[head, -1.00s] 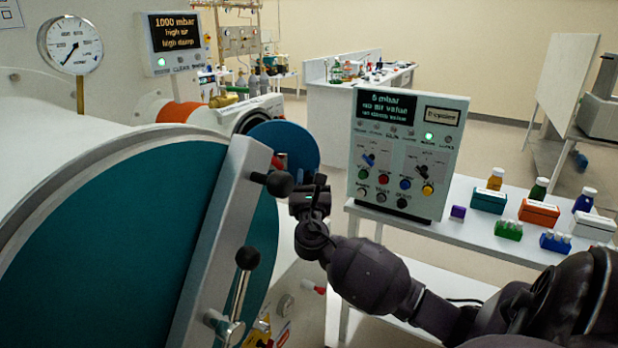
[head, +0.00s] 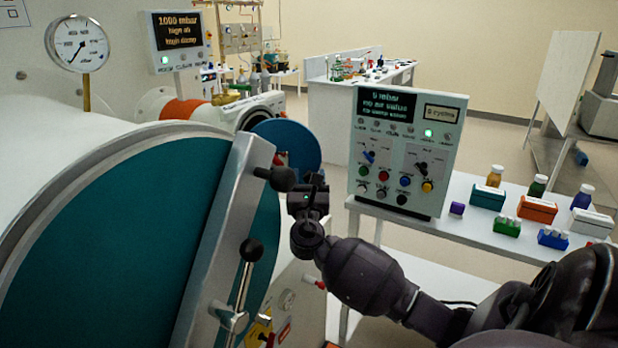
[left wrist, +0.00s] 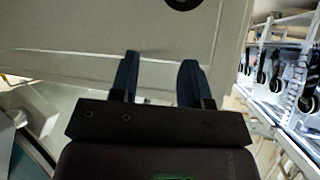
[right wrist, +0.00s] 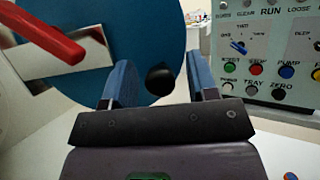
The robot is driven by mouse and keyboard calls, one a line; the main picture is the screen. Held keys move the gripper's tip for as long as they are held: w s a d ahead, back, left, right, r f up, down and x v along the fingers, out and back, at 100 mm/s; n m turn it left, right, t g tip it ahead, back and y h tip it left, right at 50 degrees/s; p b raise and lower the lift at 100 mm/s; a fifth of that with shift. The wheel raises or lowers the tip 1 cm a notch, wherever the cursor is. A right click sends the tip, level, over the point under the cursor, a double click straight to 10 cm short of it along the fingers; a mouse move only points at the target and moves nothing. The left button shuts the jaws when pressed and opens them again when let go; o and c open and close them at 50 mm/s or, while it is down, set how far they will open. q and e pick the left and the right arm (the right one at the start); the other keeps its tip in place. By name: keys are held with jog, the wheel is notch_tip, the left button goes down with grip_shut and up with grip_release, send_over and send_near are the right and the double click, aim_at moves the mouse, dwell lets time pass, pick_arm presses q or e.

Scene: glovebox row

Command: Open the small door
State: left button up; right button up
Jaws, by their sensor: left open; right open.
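The small door is a round blue disc (head: 288,143) behind the edge of the big teal door (head: 105,235), which partly hides it. In the right wrist view the blue door (right wrist: 150,30) fills the upper left, with a red handle (right wrist: 50,32) on a pale plate. My right gripper (head: 304,186) is open and close to a black ball knob (head: 283,179). In the right wrist view a black knob (right wrist: 160,77) shows between the open fingers, apart from both. My left gripper (left wrist: 160,62) is open and empty before a pale panel; the head view does not show it.
A control console (head: 405,150) stands right of my right gripper on a white bench (head: 450,220) with bottles and boxes. The big door's lever (head: 245,280) with a black knob is in front. A gauge (head: 77,44) rises at upper left.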

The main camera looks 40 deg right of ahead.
jog(key=v, duration=1)
jog(key=shift+s+a+f+b, duration=0.15)
jog(key=shift+a+f+b, duration=0.05)
jog(key=shift+b, duration=0.25)
jog(key=shift+c, duration=0.3)
